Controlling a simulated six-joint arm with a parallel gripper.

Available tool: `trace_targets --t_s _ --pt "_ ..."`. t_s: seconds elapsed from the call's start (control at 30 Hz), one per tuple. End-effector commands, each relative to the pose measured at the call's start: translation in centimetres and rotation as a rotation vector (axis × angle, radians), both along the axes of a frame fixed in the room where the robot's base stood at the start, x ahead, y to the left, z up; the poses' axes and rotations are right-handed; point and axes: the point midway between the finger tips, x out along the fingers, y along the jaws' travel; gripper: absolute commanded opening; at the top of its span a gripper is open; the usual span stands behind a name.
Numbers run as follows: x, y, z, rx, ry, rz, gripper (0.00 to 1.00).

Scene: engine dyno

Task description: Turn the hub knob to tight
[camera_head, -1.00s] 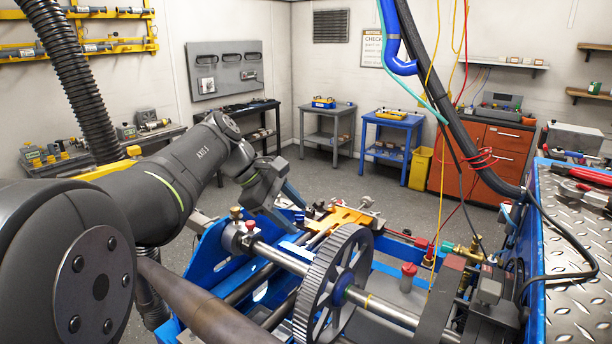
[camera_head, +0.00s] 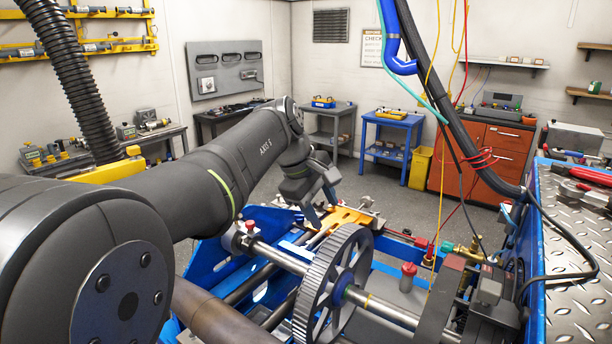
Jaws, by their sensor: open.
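My gripper (camera_head: 325,212) hangs from the arm behind the shaft, above the orange plate (camera_head: 346,216). Its jaws are apart and point down, with nothing seen between them. A large toothed wheel (camera_head: 318,284) with a blue hub (camera_head: 340,289) sits on the steel shaft (camera_head: 278,257), nearer the camera. A red-topped knob (camera_head: 408,270) stands upright to the right of the wheel. A smaller red knob (camera_head: 250,225) sits on the bearing at the shaft's left end. I cannot tell which is the hub knob or read any tight mark. The gripper is apart from both red knobs.
The blue frame (camera_head: 208,258) surrounds the shaft. A hanging black hose (camera_head: 450,115) and thin cables cross the right side. A tread-plate bench (camera_head: 572,240) with red-handled tools stands at the right edge. The grey floor behind the rig is open.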

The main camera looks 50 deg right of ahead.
Motion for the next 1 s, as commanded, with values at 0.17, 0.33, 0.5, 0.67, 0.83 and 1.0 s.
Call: trace_targets --t_s 0.17,0.33,0.5,0.67,0.83,1.0 --pt "0.8 1.4 3.5 -0.004 -0.001 0.002 0.51" --pt "1.3 2.5 5.9 -0.003 -0.001 0.002 0.51" --pt "1.6 3.1 7.2 -0.001 0.000 0.001 0.51" --pt "1.7 3.3 7.6 -0.001 0.000 0.001 0.51" --pt "1.7 3.3 7.6 -0.001 0.000 0.001 0.51" --pt "2.1 3.0 7.1 0.016 0.020 0.039 0.51"
